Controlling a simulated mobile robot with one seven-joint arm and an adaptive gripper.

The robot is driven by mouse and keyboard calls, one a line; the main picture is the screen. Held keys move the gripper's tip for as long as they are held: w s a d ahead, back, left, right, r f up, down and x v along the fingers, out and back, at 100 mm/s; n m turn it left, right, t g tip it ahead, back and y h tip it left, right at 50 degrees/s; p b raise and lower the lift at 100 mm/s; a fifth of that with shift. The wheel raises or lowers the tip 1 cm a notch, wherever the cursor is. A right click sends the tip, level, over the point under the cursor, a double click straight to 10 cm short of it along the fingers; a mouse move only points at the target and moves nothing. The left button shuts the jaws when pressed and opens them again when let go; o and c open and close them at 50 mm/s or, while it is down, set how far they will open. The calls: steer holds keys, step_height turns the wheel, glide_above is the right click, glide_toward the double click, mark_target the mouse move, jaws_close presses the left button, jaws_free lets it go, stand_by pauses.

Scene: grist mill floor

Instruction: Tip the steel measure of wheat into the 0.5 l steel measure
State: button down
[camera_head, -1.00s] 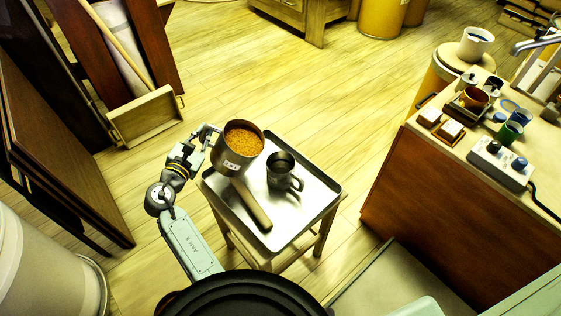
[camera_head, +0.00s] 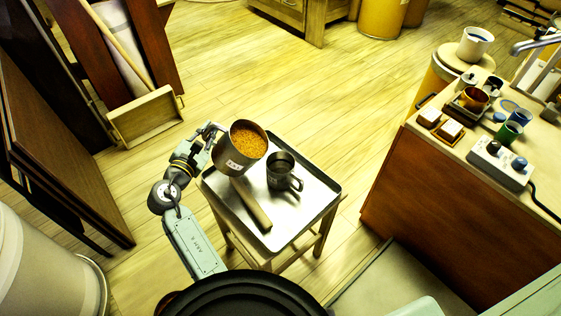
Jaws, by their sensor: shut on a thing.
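The steel measure of wheat (camera_head: 232,163) is a large steel cup with a white label, filled near the rim with golden-orange grain (camera_head: 247,140). My gripper (camera_head: 213,135) is shut on its left side and holds it above the tray, tilted a little to the right. The smaller steel measure (camera_head: 281,173) stands upright on the tray, just right of and below the held one, its handle to the right. Its inside looks dark, with no grain visible. The two measures appear close, but I cannot tell the exact gap.
A steel tray (camera_head: 315,206) on a small wooden stand carries the small measure and a wooden bar (camera_head: 250,205). A wooden counter (camera_head: 420,190) at the right holds cups and a switch box (camera_head: 499,165). Open floor lies behind the stand.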

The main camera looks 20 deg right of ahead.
mark_target(213, 125)
steer(key=shift+s+d+r+m, duration=0.15)
steer(key=shift+d+r+m, duration=0.15)
steer(key=shift+r, duration=0.15)
steer(key=shift+s+d+r+m, duration=0.2)
steer(key=shift+d+r+m, duration=0.15)
steer(key=shift+r, duration=0.2)
steer(key=shift+s+d+r+m, duration=0.15)
steer(key=shift+d+r+m, duration=0.2)
steer(key=shift+r, duration=0.15)
steer(key=shift+s+d+r+m+y, duration=0.35)
steer(key=shift+d+m, duration=0.25)
steer(key=shift+m, duration=0.2)
stand_by(0.9)
steer(key=shift+s+d+r+m, duration=0.2)
steer(key=shift+d+r+m, duration=0.2)
steer(key=shift+r, duration=0.1)
steer(key=shift+s+d+r+m, duration=0.2)
steer(key=shift+d+r+m, duration=0.2)
steer(key=shift+r, duration=0.1)
stand_by(0.5)
steer(key=shift+s+d+r+m+y+b, duration=0.1)
steer(key=shift+s+d+m+y+b, duration=0.35)
steer(key=shift+d+m+b, duration=0.6)
stand_by(1.0)
steer(key=shift+s+d+r, duration=0.3)
steer(key=shift+s+d, duration=0.1)
stand_by(0.9)
